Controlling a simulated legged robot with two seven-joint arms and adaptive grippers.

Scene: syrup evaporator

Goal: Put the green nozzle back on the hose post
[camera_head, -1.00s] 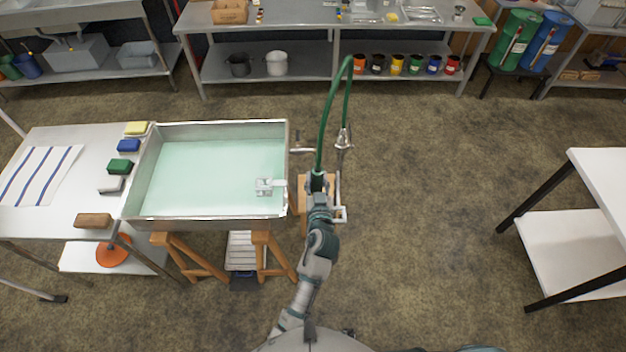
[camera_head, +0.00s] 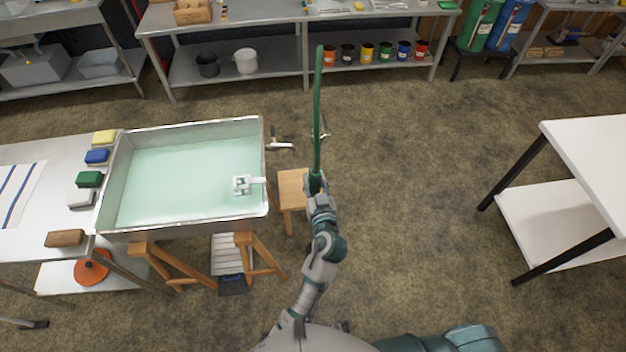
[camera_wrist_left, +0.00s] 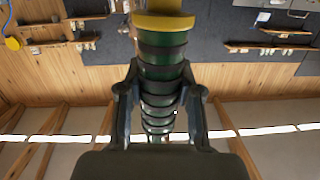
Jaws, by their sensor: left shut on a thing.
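My left gripper (camera_head: 317,188) is shut on the green nozzle (camera_wrist_left: 160,85), a dark green ribbed cylinder with a yellow collar, seen close up in the left wrist view. In the head view the green hose (camera_head: 318,100) rises almost straight up from the gripper. The metal hose post (camera_head: 323,131) shows just behind the hose, right of the pan; its lower part is hidden by my gripper and arm. I cannot tell whether the nozzle touches the post. My right gripper is not in view.
The steel pan (camera_head: 264,165) of pale green liquid stands left of my gripper, with a tap (camera_head: 280,146) on its right side. A wooden stool (camera_head: 291,183) is beside my gripper. A white table (camera_head: 590,160) stands right; the floor between is clear.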

